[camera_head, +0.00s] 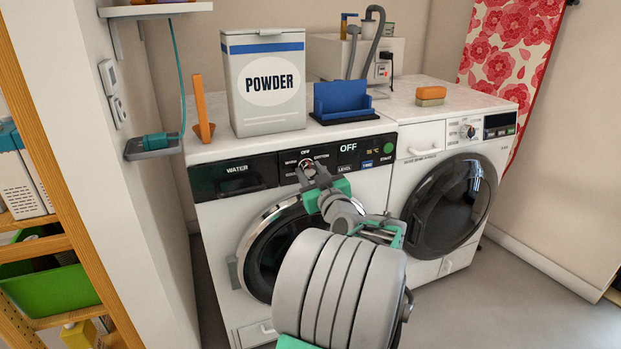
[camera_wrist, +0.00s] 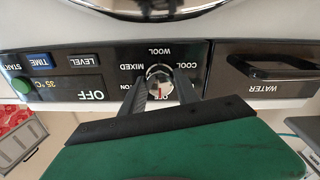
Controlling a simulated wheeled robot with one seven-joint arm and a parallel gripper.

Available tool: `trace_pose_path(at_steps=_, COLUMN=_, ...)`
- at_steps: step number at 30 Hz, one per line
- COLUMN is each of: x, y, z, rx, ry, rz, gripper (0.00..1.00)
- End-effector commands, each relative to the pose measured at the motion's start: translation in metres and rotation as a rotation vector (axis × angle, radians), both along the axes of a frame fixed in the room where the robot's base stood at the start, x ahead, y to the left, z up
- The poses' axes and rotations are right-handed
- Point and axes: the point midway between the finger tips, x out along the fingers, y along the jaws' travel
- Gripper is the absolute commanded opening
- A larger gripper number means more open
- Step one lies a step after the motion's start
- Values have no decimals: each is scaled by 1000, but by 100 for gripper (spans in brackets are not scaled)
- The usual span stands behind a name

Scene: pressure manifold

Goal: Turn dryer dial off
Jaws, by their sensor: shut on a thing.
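The left machine (camera_head: 217,222) has a black panel with a silver dial (camera_wrist: 160,75), ringed by WOOL, COOL, MIXED and partly hidden labels. My gripper (camera_wrist: 160,88) is shut on the dial, one finger on each side of it. In the head view my gripper (camera_head: 308,170) reaches the panel from the front and covers most of the dial (camera_head: 306,162). A red mark on the dial points toward the OFF label, which the fingers partly cover in the wrist view. The panel display (camera_wrist: 85,94) reads OFF.
A POWDER box (camera_head: 264,85), a blue holder (camera_head: 343,99) and an orange tool (camera_head: 202,110) stand on top of the left machine. A second machine (camera_head: 487,135) with its own dial (camera_head: 468,131) stands to the right. A wooden shelf is at far left.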

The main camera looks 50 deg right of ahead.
Motion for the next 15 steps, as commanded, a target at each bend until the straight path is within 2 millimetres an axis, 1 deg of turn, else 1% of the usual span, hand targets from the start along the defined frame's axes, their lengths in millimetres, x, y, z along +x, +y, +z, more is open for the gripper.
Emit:
trace_pose_path(at_steps=9, x=0, y=0, z=-1, rx=0, ry=2, rz=0, gripper=0)
trace_pose_path(at_steps=10, x=0, y=0, z=-1, rx=0, ry=2, rz=0, gripper=39)
trace_pose_path(at_steps=15, x=0, y=0, z=0, rx=1, ry=1, rz=0, gripper=53)
